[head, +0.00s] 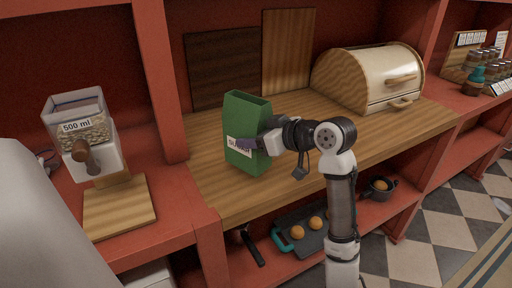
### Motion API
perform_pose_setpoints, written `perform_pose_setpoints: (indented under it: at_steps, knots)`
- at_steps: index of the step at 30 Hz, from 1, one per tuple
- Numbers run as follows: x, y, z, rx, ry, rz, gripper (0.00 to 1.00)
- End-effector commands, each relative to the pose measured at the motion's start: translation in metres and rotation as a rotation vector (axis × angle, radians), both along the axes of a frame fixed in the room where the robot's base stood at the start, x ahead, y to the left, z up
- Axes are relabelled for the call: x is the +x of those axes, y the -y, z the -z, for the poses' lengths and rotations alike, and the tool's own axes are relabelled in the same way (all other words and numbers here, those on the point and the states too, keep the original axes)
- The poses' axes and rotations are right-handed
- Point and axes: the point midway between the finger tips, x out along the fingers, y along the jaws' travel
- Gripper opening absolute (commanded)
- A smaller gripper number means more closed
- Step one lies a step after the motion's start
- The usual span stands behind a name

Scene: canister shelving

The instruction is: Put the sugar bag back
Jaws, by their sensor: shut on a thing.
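The sugar bag (247,110) is a green upright bag with a white label, on or just above the wooden counter (210,190) of the middle shelf bay. I cannot tell whether its base touches the wood. My gripper (248,145) reaches in from the right and is shut on the bag at about label height. The fingers cover part of the label, and the far side of the bag is hidden.
A cream bread box (370,75) stands to the right on the counter. Two cutting boards (288,50) lean on the back wall. A red post (160,80) and a 500 ml dispenser (82,130) are at left. Oranges on a tray (305,247) lie below.

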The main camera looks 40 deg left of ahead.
Motion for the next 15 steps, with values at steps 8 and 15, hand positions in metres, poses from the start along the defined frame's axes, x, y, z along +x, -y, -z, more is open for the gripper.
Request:
perform_pose_setpoints:
  at_steps: [8,15]
  knots:
    - [-0.001,0.000,0.033,0.002,-0.001,-0.001,0.28]
    - [0.000,0.000,0.037,0.002,0.002,-0.001,0.28]
